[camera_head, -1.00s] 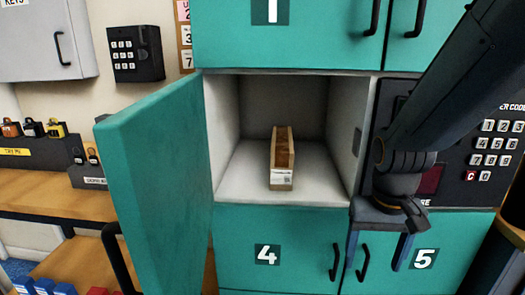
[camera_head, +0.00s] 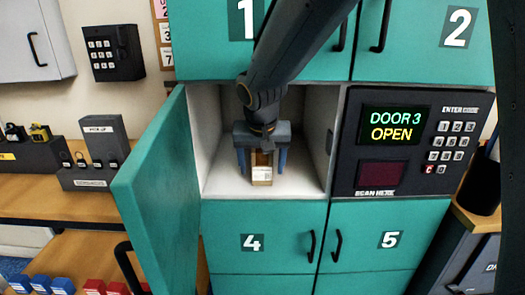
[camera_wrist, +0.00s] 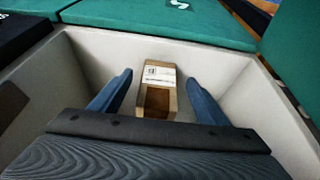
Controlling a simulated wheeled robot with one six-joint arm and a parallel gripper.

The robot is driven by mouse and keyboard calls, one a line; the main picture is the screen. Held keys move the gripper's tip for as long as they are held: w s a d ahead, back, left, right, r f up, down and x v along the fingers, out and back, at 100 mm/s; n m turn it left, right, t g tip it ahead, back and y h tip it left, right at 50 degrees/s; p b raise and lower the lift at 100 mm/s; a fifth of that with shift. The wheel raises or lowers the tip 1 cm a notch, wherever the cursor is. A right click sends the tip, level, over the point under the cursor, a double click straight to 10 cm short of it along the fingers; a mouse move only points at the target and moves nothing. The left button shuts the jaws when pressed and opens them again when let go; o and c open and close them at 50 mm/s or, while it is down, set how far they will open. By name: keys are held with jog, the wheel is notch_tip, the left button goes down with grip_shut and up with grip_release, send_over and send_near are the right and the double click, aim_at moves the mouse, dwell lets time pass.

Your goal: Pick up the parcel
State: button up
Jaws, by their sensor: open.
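My gripper (camera_head: 262,168) is inside the compartment, open, with one blue finger on each side of the parcel. Part of the parcel's top is hidden behind my gripper in the head view. In the wrist view the parcel (camera_wrist: 157,90) lies between the two fingers (camera_wrist: 157,95), with a visible gap on both sides.
The teal locker door (camera_head: 160,195) stands open at the left. A keypad panel (camera_head: 405,145) at the right reads "DOOR 3 OPEN". Closed doors 4 (camera_head: 255,235) and 5 (camera_head: 385,235) lie below. A wooden bench (camera_head: 60,203) with padlocks stands at the left.

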aim_at(262, 173)
jog(key=shift+p+x, duration=0.35)
jog(key=shift+x, duration=1.6)
jog(key=shift+s, duration=0.1)
grip_shut()
